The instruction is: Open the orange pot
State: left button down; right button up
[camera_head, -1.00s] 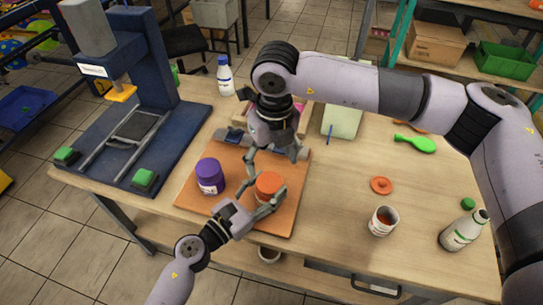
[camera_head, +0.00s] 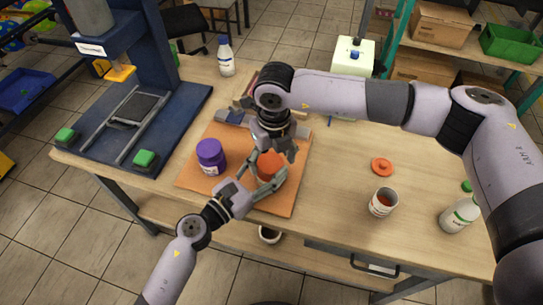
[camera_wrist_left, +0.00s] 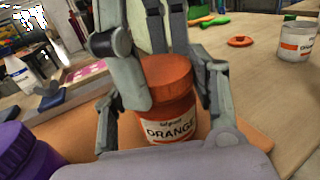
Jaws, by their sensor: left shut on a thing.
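The orange pot (camera_head: 270,164) stands on the orange-brown mat (camera_head: 218,132) with its orange lid (camera_wrist_left: 166,72) on; its label reads "ORANGE" in the left wrist view. My left gripper (camera_head: 263,181) is shut around the pot's body from the front, with a finger on each side. My right gripper (camera_head: 273,156) comes down from above and behind, with fingers beside the lid. I cannot tell whether they press on it. The fingers hide part of the pot.
A purple pot (camera_head: 211,156) stands left of the orange pot. A blue press (camera_head: 130,95) is at the left. A loose orange lid (camera_head: 381,166), an open white pot (camera_head: 383,202) and a white bottle (camera_head: 460,215) are on the right.

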jog(key=shift+d, duration=0.1)
jog(key=c, duration=1.1)
jog(key=shift+o, duration=0.3)
jog(key=n, duration=0.8)
jog(key=shift+s+a, duration=0.1)
jog(key=shift+a, duration=0.15)
jog(key=shift+s+a+n, duration=0.15)
jog(key=shift+a+n, duration=0.05)
jog(key=shift+n, duration=0.7)
jog(key=o, duration=1.1)
jog(key=shift+o, duration=0.9)
jog(key=shift+w+d, duration=0.1)
jog(key=shift+w, duration=0.1)
jog(key=shift+d, duration=0.1)
jog(key=shift+r, duration=0.15)
